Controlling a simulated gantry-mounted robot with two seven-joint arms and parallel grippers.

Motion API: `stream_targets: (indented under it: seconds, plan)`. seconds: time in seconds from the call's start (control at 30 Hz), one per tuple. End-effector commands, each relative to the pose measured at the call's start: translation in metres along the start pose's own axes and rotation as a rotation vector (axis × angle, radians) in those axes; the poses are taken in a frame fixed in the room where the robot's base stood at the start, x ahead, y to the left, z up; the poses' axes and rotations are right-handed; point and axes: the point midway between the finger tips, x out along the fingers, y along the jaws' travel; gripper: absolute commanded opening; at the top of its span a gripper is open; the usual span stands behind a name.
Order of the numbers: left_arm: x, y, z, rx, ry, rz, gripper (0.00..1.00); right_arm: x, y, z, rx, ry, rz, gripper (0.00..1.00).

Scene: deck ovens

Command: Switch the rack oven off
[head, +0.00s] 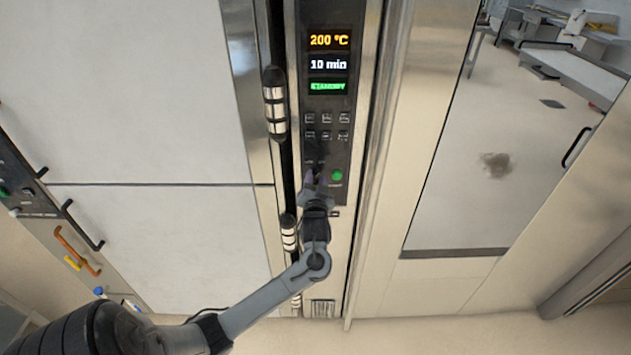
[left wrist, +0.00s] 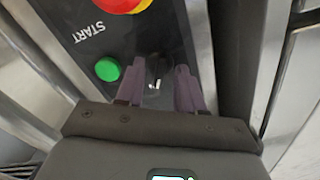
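The rack oven's dark control panel (head: 328,100) faces me in the head view, its display (head: 328,64) reading 200 °C, 10 min and a green STANDBY. My left gripper (head: 316,178) is at the lower part of the panel, left of the green START button (head: 337,175). In the left wrist view the button (left wrist: 107,69) lies left of the gripper's purple fingers (left wrist: 164,78). The fingers are apart, pointing at the panel. A small dark switch or knob (left wrist: 155,82) with white marks shows between them, partly hidden. I cannot tell whether they touch it. My right gripper is out of view.
A red and yellow button (left wrist: 125,4) sits above START in the left wrist view. A barred door handle (head: 275,103) runs left of the panel. Rows of small keys (head: 326,126) lie under the display.

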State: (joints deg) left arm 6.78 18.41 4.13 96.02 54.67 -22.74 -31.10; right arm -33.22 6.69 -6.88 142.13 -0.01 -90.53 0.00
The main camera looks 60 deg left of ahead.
Motion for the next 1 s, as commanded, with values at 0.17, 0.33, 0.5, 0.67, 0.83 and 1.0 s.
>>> stream_targets:
  seconds: [0.17, 0.33, 0.5, 0.67, 0.83, 1.0]
  plan:
    - [0.0002, 0.0, -0.0001, 0.0, 0.0, 0.0, 0.37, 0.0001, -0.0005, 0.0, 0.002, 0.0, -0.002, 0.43]
    - [0.0, -0.0001, -0.0001, -0.001, 0.0, 0.0, 0.17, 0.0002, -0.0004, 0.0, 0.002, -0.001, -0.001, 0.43]
    - [-0.0001, 0.0, -0.0001, -0.001, 0.0, 0.0, 0.0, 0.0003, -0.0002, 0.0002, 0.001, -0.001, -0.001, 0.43]
    - [-0.0002, 0.0, -0.0001, -0.002, 0.0, 0.0, 0.0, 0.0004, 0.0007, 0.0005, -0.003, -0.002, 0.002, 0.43]
    - [-0.0003, 0.0002, -0.0002, -0.026, 0.0, 0.001, 0.0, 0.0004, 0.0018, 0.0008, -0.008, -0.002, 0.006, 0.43]
    - [-0.0004, 0.0003, 0.0001, -0.096, -0.002, 0.0, 0.0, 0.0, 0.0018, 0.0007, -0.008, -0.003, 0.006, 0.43]
